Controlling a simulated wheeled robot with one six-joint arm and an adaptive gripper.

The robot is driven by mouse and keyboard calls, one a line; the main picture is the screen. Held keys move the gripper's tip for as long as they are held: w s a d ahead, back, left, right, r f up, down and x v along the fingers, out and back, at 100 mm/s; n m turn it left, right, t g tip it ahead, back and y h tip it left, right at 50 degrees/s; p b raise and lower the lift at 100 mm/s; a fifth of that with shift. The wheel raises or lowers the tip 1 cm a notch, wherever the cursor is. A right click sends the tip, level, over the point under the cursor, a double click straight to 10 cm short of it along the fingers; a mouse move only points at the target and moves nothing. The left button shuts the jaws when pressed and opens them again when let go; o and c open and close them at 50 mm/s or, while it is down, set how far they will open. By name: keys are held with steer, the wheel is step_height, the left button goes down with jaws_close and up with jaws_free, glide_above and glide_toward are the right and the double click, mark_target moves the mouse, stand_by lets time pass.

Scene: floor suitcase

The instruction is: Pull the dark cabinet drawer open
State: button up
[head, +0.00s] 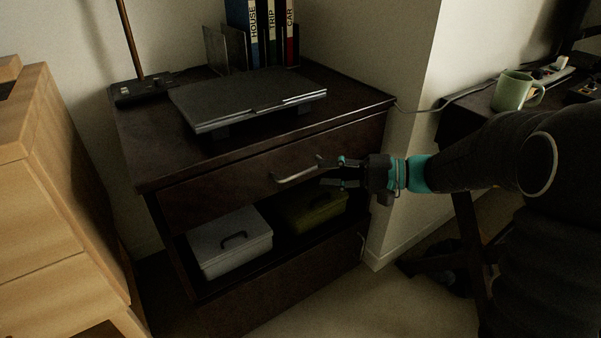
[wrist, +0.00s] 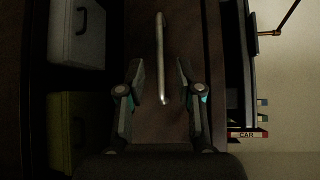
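The dark cabinet (head: 150,168) stands against the wall in the head view. Its top drawer (head: 220,187) is shut, its front about flush with the cabinet. A metal bar handle (head: 298,172) is on the drawer front; it also shows in the wrist view (wrist: 160,55), running between and beyond my fingertips. My gripper (head: 335,171) is at the right end of the handle. In the wrist view my gripper (wrist: 160,80) is open, with one finger on each side of the handle's near end and a gap on both sides. Whether the fingertips reach past the bar is unclear.
A grey laptop-like slab (head: 245,98) and upright binders (head: 262,35) are on the cabinet top. A white box (head: 230,243) and an olive box (head: 310,210) sit on the open shelf below. A light wood cabinet (head: 40,190) stands left; a desk with a green mug (head: 513,92) is right.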

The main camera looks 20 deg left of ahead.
mark_target(300, 174)
steer(key=a, duration=0.4)
steer(key=a+f, duration=0.1)
steer(key=a, duration=0.1)
steer(key=shift+s+a, duration=0.3)
steer(key=shift+a, duration=0.05)
jaws_close()
